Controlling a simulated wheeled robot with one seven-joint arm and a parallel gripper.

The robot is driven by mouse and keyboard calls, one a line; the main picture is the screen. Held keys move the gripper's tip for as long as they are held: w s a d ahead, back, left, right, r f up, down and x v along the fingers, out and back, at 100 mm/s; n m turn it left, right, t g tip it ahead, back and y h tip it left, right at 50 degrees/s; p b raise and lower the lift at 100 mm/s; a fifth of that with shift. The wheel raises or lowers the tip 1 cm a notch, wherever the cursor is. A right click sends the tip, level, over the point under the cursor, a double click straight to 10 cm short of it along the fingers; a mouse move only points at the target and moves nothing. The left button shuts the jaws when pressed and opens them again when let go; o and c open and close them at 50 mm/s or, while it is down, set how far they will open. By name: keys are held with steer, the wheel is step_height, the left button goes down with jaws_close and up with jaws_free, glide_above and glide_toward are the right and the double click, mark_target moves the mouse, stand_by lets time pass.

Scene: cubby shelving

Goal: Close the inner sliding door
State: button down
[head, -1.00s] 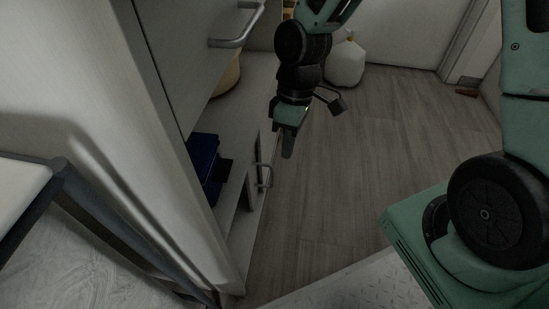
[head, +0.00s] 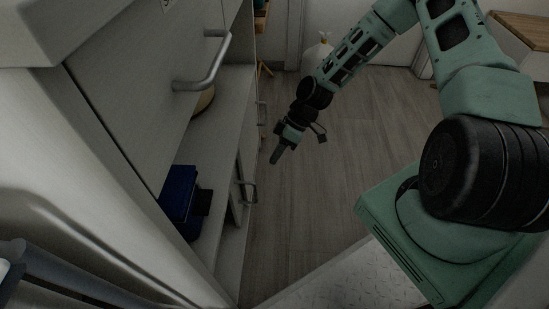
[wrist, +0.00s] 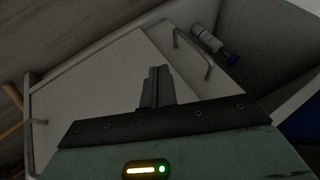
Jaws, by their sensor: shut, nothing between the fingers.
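A low pale cabinet (head: 222,110) runs along the left of the head view. On its lower front is a pale sliding door with a metal bar handle (head: 248,190). The wrist view shows pale door panels (wrist: 95,95), one bar handle (wrist: 195,55) right of my fingers and another handle (wrist: 35,121) at the far left. I cannot tell for sure which panel is the inner door. An open dark gap lies right of the panels. My gripper (head: 276,156) is shut and empty, in front of the cabinet, apart from the handle. In the wrist view its fingers (wrist: 157,86) are together.
A dark blue box (head: 178,194) sits on the cabinet's top. An upper cupboard with a big handle (head: 205,72) overhangs it. A white jug (head: 317,52) stands at the back. The wood floor (head: 330,190) is clear.

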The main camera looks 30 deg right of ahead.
steer(key=s+a+f+b, duration=0.3)
steer(key=a+f+b, duration=0.2)
steer(key=a, duration=0.2)
steer(key=shift+s+f, duration=0.15)
steer(key=shift+f, duration=0.2)
steer(key=shift+a, duration=0.1)
